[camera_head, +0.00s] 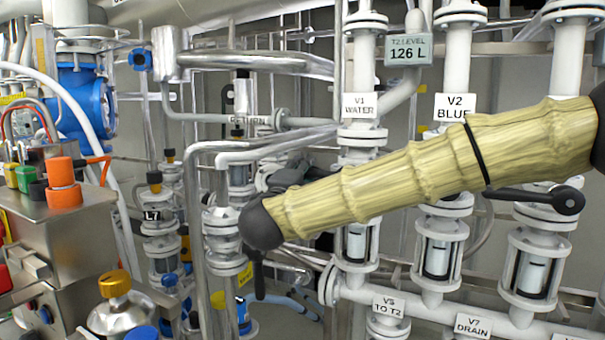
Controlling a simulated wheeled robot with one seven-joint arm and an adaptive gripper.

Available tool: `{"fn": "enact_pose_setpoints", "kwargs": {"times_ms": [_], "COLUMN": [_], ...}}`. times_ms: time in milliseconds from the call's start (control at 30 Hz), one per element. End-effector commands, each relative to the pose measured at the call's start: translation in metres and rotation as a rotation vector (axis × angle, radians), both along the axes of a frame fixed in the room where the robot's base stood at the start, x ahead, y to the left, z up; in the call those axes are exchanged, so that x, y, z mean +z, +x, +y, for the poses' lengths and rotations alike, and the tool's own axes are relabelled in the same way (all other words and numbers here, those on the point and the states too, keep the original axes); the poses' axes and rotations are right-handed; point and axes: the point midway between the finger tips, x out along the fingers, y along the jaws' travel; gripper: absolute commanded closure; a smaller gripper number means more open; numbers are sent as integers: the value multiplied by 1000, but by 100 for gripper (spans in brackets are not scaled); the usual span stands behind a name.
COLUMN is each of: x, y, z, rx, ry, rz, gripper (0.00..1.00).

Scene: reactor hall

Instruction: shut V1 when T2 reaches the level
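The T2 level display (408,52) reads 126 L. The V1 WATER label (359,106) hangs on a white vertical pipe in the middle. The V1 valve body and handle below it are mostly hidden behind my tan arm link, so I cannot tell the handle's position. A sight glass (356,243) shows under V1. Dark parts that look like my gripper (286,177) show above the link's black end, just left of the V1 pipe. The fingers are not clear, and I cannot tell whether they touch the handle.
The V2 BLUE label (455,107) is right of V1; its handle is hidden. A black lever (560,200) lies roughly level at the right. V5 TO T2 (388,307) and V7 DRAIN (473,326) labels are below. A metal box (75,225) with coloured knobs stands left.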

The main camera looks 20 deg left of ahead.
Motion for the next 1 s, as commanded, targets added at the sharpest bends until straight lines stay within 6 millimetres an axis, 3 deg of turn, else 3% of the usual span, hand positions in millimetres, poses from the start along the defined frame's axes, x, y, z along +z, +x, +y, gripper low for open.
{"fn": "enact_pose_setpoints", "kwargs": {"times_ms": [467, 1000], "x": [-2, -20], "y": [-5, -91], "z": [0, 3], "rx": [0, 1], "ry": [-3, -4], "rz": [2, 2], "gripper": [58, 58]}}
